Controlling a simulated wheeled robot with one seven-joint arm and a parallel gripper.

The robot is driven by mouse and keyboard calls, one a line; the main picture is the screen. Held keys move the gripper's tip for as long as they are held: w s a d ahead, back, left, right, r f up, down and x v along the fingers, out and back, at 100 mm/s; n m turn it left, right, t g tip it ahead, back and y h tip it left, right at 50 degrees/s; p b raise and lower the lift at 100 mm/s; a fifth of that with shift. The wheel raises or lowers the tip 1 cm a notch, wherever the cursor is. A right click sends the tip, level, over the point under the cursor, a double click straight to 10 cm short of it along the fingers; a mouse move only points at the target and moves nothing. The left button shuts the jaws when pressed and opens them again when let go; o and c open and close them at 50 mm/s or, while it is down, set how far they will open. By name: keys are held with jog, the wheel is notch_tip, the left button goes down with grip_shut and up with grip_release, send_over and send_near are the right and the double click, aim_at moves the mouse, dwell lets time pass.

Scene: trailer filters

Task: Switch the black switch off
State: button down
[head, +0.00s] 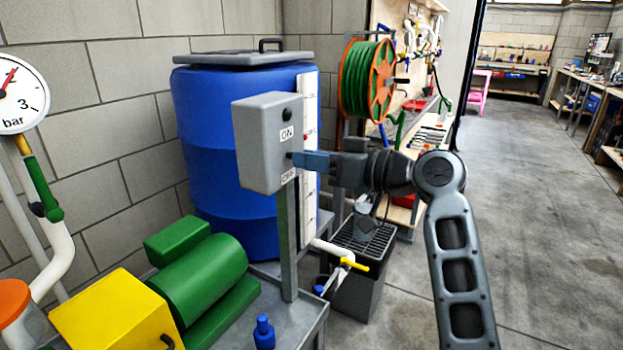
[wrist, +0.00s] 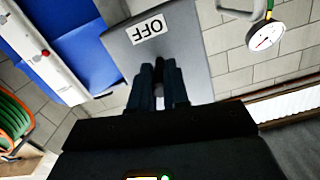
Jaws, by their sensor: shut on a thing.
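The grey switch box (head: 258,140) stands on a post, with an ON label (head: 287,132) above and an OFF label (head: 289,177) below on its face. My gripper (head: 303,160) comes in from the right, with its blue fingers against the face between the two labels. The fingers are shut on the black switch (head: 290,154), which is mostly hidden by them. In the wrist view, the fingertips (wrist: 158,70) are close together at the box, beside the OFF label (wrist: 147,29). The lever's exact tilt cannot be told.
A dark green lamp (head: 287,114) sits above the ON label. A blue barrel (head: 225,180) stands behind the box. A green motor (head: 202,275) and a yellow box (head: 115,312) are below left. A hose reel (head: 368,80) is behind. Open floor (head: 540,190) lies to the right.

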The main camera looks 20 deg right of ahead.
jog(key=shift+f+t+y+b, duration=0.7)
jog(key=shift+f+t+b, duration=0.35)
jog(key=shift+b, duration=2.7)
jog(key=y+b, duration=0.1)
jog(key=b, duration=0.2)
jog(key=shift+w+f+t, duration=0.1)
jog(key=shift+t, duration=0.15)
jog(key=shift+t+b, duration=0.4)
jog(key=shift+b, duration=0.75)
jog(key=c, duration=1.1)
grip_release()
jog(key=shift+a, duration=0.1)
jog(key=v, duration=0.7)
jog(key=shift+s+d, duration=0.25)
jog(key=shift+d, duration=0.05)
